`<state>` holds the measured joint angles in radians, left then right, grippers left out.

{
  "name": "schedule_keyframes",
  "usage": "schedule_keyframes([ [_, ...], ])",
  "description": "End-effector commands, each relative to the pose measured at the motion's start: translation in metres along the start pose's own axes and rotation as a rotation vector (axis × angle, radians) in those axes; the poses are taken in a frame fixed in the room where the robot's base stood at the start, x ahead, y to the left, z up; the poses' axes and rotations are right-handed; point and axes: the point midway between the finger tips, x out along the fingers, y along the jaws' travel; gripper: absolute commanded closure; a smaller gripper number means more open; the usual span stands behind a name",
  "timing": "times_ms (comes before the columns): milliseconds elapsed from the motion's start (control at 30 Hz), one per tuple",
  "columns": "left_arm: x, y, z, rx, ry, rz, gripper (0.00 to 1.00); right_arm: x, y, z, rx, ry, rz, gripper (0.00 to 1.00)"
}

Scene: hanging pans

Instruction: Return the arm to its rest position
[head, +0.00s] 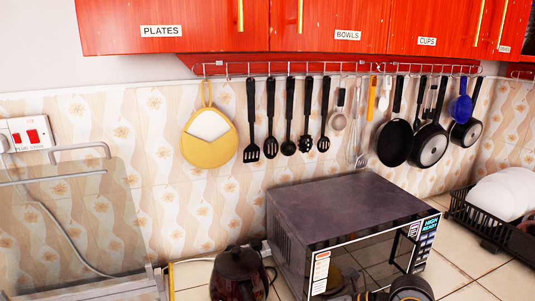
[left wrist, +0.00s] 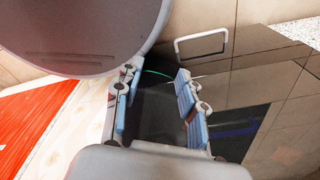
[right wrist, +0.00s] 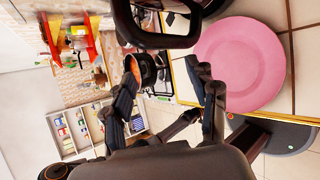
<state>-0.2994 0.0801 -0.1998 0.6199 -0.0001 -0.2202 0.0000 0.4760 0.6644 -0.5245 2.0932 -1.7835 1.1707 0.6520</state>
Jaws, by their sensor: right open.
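My left gripper (left wrist: 158,76) shows in the left wrist view with its blue-padded fingers apart. I see no object held between them; a dark, glossy surface lies behind. My right gripper (right wrist: 163,72) shows in the right wrist view, its dark fingers spread and empty. Neither gripper's fingers can be made out in the head view. Black pans hang from the wall rail (head: 340,68), including a left pan (head: 394,143) and a middle pan (head: 430,146).
A dark microwave (head: 350,215) stands on the tiled counter, with a dark kettle (head: 239,274) at its left. A dish rack (head: 472,218) with white plates is at the right. A pink plate (right wrist: 240,65) lies near my right gripper. Red cabinets (head: 340,25) overhang the rail.

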Motion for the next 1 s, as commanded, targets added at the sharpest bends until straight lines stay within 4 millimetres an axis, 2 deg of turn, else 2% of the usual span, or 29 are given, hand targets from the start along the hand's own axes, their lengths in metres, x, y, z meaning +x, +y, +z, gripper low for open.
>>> schedule_keyframes([
  [33,0.0,0.0,0.0,0.0,0.0,0.0,0.6,0.005,0.029,-0.003,0.03,-0.033,0.144,0.42],
  [100,0.0,0.0,0.0,0.0,0.0,0.0,0.6,0.002,0.067,0.001,0.083,-0.102,0.341,0.42],
  [200,0.0,0.0,0.0,0.0,-0.001,0.0,0.6,-0.018,0.107,0.015,0.197,-0.228,0.596,0.42],
  [300,0.0,0.0,0.001,0.0,-0.001,0.0,0.6,-0.049,0.126,0.036,0.35,-0.381,0.81,0.42],
  [400,0.0,0.0,0.001,0.0,-0.001,0.0,0.6,-0.082,0.119,0.06,0.544,-0.552,0.977,0.42],
  [467,0.0,0.0,0.001,0.0,-0.001,0.0,0.6,-0.1,0.103,0.072,0.678,-0.663,1.049,0.42],
  [533,0.0,0.0,0.001,0.0,-0.001,0.001,0.6,-0.118,0.075,0.082,0.846,-0.793,1.105,0.42],
  [667,0.0,0.001,0.001,0.0,-0.001,0.001,0.6,-0.137,0.004,0.081,1.193,-1.031,1.121,0.42],
  [767,0.0,0.001,0.001,0.0,-0.001,0.001,0.6,-0.136,-0.059,0.059,1.482,-1.194,1.051,0.42],
  [800,0.0,0.001,0.001,0.0,-0.001,0.001,0.6,-0.133,-0.082,0.045,1.594,-1.25,1.004,0.42],
  [867,0.0,0.001,0.001,0.0,-0.001,0.001,0.6,-0.126,-0.113,0.021,1.759,-1.318,0.916,0.42],
  [900,0.0,0.001,0.001,0.0,-0.001,0.001,0.6,-0.119,-0.131,0.002,1.863,-1.356,0.849,0.42],
  [1000,0.0,0.001,0.001,0.0,-0.001,0.001,0.6,-0.102,-0.166,-0.051,2.107,-1.418,0.653,0.42],
])
